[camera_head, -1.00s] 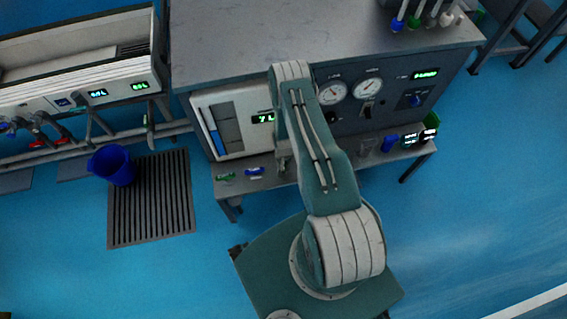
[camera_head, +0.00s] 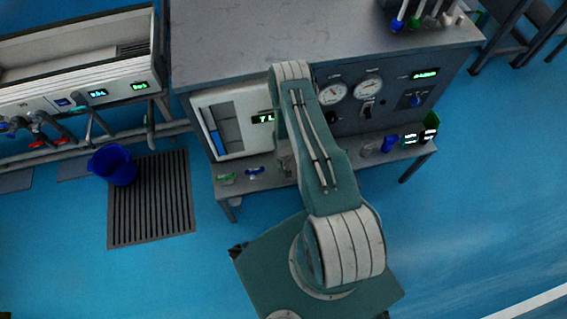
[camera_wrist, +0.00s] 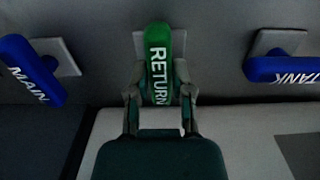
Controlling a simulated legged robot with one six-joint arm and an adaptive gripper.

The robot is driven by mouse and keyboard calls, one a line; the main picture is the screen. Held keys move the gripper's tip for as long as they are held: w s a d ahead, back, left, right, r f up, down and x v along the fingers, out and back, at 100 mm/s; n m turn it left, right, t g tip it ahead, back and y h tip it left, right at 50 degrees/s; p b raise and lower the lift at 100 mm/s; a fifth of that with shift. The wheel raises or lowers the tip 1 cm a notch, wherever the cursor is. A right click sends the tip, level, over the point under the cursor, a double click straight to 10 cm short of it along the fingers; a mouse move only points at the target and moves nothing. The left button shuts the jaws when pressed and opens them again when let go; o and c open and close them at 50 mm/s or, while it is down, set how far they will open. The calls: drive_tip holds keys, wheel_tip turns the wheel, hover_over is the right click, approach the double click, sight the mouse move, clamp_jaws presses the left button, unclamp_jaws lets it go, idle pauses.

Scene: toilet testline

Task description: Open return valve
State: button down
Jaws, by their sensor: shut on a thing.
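The return valve handle (camera_wrist: 158,48) is a green lever with white RETURN lettering. It stands upright in the middle of the wrist view, on a light square mount. My gripper (camera_wrist: 160,92) is shut on its lower part, one finger on each side. A blue MAIN handle (camera_wrist: 30,70) sits tilted at the left, and a blue TANK handle (camera_wrist: 284,69) lies sideways at the right; both are apart from my fingers. In the head view my arm hides the return handle and most of my gripper.
The lower shelf (camera_head: 310,172) runs under the dark gauge panel, with small green (camera_head: 227,177) and blue (camera_head: 255,171) pieces at its left. A blue bucket (camera_head: 112,165) stands on a floor grate (camera_head: 150,210) at the left. The right floor is clear.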

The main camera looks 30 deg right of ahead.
drive_tip(key=c, duration=0.5)
unclamp_jaws()
wheel_tip(320, 180, up, 12)
drive_tip(key=shift+f, duration=0.1)
idle(0.5)
